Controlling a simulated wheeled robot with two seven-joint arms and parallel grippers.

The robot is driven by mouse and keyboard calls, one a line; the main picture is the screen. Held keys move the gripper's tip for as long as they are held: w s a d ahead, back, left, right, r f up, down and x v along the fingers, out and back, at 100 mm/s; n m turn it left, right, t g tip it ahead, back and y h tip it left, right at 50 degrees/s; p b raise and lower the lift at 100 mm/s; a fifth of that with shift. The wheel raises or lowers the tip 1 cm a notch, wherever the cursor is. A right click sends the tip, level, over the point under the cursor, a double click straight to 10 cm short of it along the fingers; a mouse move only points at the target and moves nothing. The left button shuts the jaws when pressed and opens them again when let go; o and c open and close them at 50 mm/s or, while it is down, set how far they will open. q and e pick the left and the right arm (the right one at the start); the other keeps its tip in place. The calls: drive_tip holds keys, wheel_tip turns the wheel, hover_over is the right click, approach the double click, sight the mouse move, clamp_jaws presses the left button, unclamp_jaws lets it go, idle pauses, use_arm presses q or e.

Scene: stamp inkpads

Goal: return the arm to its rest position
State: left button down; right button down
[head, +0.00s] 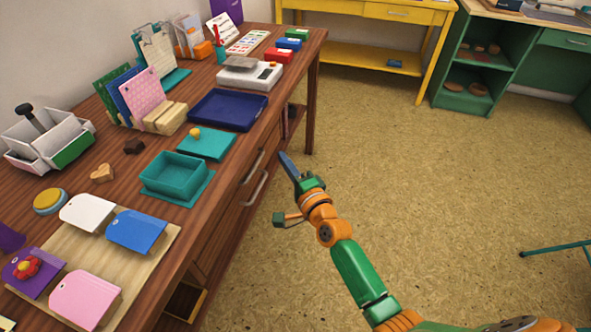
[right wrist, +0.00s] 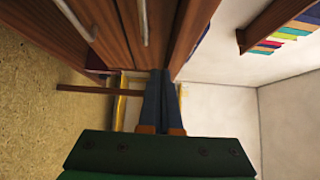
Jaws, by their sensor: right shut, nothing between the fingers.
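My right arm (head: 355,270) reaches in from the lower right in the head view, green and orange. My right gripper (head: 286,160) has blue fingers and is off the front edge of the wooden desk, over the floor and near the drawer handles. In the right wrist view its fingers (right wrist: 162,90) lie together with nothing between them. My left gripper is not in view.
The wooden desk (head: 145,155) holds a teal box (head: 178,176), a navy tray (head: 228,110), a teal lid (head: 207,144) and several coloured tags. Its drawer handles (head: 255,188) stick out near my gripper. Open floor (head: 420,190) lies to the right.

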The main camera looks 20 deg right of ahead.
drive_tip(key=s+d+f+n+g+h, duration=0.15)
drive_tip(key=s+f+n+g, duration=0.45)
drive_tip(key=s+f, duration=0.85)
drive_tip(key=s+d+f+n+g+h, duration=0.15)
drive_tip(key=s+f+n+g, duration=0.4)
drive_tip(key=s+f, duration=0.95)
drive_tip(key=s+d+f+n+g+p, duration=0.1)
drive_tip(key=s+d+f+n+g, duration=0.2)
drive_tip(key=s, duration=0.5)
drive_tip(key=s+d+f+n+g+p, duration=0.1)
drive_tip(key=s+f+n+g, duration=0.1)
drive_tip(key=s+f+n, duration=0.35)
wheel_tip(320, 180, up, 18)
drive_tip(key=s+m+p, duration=0.1)
drive_tip(key=s+p, duration=0.1)
drive_tip(key=p, duration=1.5)
drive_tip(key=shift+m+p, duration=0.4)
